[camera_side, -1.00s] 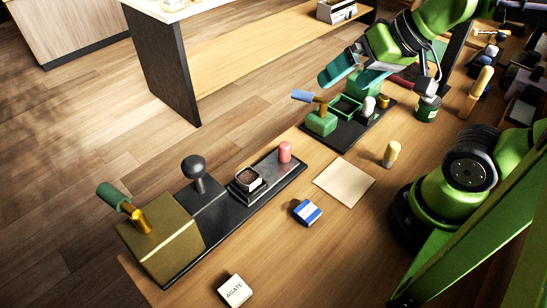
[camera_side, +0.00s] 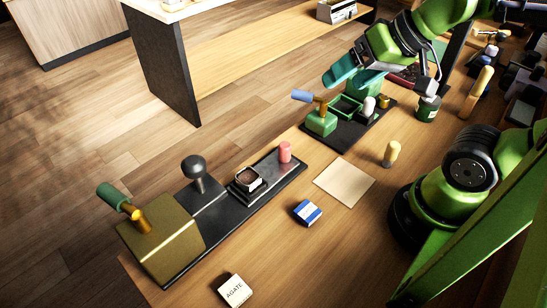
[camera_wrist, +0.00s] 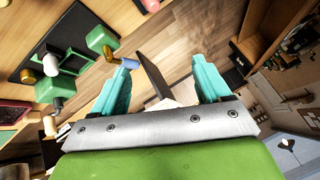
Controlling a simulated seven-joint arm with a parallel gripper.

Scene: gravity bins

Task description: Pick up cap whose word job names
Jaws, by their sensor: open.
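A white cap reading AGATE (camera_side: 235,291) lies on the wooden table at the front left. A blue and white cap (camera_side: 308,212) lies near the middle; its word is too small to read. A card (camera_side: 344,182) lies flat to its right; no writing on it can be made out. My gripper (camera_side: 340,76), with teal fingers, is raised at the upper right, above and behind the green fixture. It also shows in the wrist view (camera_wrist: 162,88), with its fingers apart and nothing between them. Neither cap shows clearly in the wrist view.
A dark base carries a brass-coloured block (camera_side: 160,240), a black knob (camera_side: 194,170) and a pink cylinder (camera_side: 285,152). A green fixture (camera_side: 320,122) stands behind. A yellow-handled stamp (camera_side: 391,154) and a dark green can (camera_side: 427,109) stand at right. The table around the caps is clear.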

